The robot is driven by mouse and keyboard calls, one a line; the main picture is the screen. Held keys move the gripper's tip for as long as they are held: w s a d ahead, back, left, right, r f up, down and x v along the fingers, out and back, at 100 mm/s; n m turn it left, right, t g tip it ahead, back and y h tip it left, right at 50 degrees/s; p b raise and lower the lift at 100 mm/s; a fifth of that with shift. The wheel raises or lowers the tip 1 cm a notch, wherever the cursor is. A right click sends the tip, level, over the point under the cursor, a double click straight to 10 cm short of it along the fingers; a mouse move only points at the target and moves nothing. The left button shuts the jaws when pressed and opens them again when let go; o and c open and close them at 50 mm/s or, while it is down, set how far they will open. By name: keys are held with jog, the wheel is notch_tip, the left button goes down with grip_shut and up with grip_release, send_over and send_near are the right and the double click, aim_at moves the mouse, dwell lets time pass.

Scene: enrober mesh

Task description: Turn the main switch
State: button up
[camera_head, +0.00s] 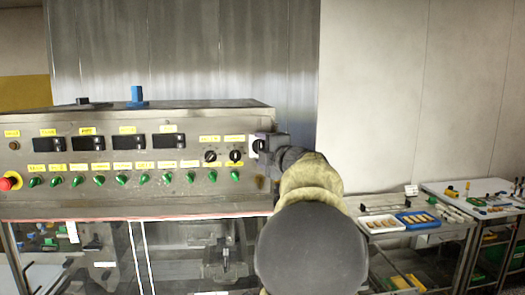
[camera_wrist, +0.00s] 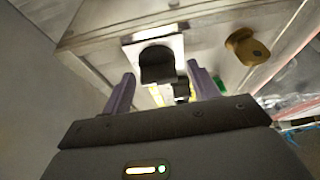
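The main switch, a black rotary knob on a white plate, shows in the wrist view (camera_wrist: 157,66). In the head view it is at the right end of the control panel (camera_head: 130,200), partly covered by my gripper (camera_head: 264,146). My gripper also shows in the wrist view (camera_wrist: 160,74), with its two purple fingers spread open. The knob appears between the fingertips, with a visible gap on each side. I cannot tell whether the tips reach past its front face. Nothing is held.
Two smaller black knobs (camera_head: 210,156) (camera_head: 235,156) sit left of my gripper. A row of green switches (camera_head: 144,179) and a red emergency button (camera_head: 8,183) are farther left. A brown knob-like part (camera_wrist: 246,46) is near my right finger. Tables with trays (camera_head: 412,220) stand right.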

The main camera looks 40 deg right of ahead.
jog(key=s+a+b, duration=0.2)
jog(key=s+b, duration=0.3)
jog(key=s, duration=1.2)
jog(key=shift+s+a, duration=0.15)
jog(key=shift+a, duration=0.2)
